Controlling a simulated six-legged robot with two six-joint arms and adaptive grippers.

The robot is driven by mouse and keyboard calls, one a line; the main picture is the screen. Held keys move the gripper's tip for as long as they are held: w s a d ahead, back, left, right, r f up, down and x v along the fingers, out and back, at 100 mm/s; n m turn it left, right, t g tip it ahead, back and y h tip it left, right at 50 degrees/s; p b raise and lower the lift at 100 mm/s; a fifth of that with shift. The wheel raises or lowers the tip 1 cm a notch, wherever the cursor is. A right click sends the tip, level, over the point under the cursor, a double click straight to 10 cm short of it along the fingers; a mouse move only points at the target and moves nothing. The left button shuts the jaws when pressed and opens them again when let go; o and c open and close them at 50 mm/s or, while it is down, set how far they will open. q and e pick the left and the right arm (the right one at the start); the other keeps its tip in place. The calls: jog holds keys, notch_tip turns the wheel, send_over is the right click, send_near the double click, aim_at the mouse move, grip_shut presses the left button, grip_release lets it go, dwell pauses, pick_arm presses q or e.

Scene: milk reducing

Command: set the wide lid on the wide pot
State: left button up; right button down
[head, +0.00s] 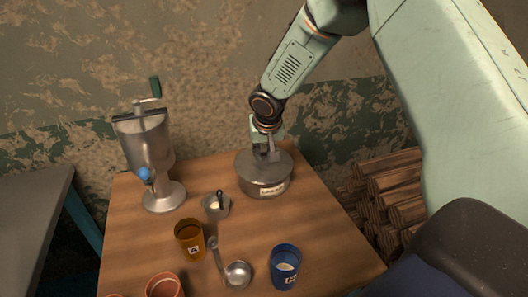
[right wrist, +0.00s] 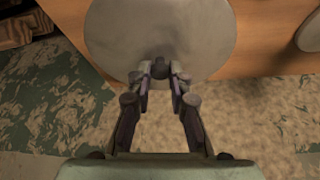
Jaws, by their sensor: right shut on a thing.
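The wide pot (head: 264,187) is a grey metal pot with a paper label, standing at the back right of the wooden table. The wide lid (head: 280,161) is a flat grey disc at the pot's top. In the right wrist view the round lid (right wrist: 115,35) fills the upper middle and hides the pot. My right gripper (head: 265,151) is above the lid, shut on its small knob, which shows between the fingers in the right wrist view (right wrist: 160,72). Whether the lid touches the pot's rim all round I cannot tell. My left gripper is not in view.
A metal machine with a crank (head: 148,150) stands at the back left. A small metal pot (head: 215,206), an orange cup (head: 190,240), a ladle (head: 237,272), a blue cup (head: 286,268) and clay pots (head: 165,287) stand nearer. Firewood (head: 390,195) lies right of the table.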

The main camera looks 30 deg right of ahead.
jog(key=shift+a, duration=0.1)
jog(key=shift+b, duration=0.3)
dwell(0.4)
jog(key=c, duration=1.1)
grip_release()
jog(key=shift+c, duration=0.2)
jog(key=o, duration=0.5)
jog(key=shift+c, duration=0.2)
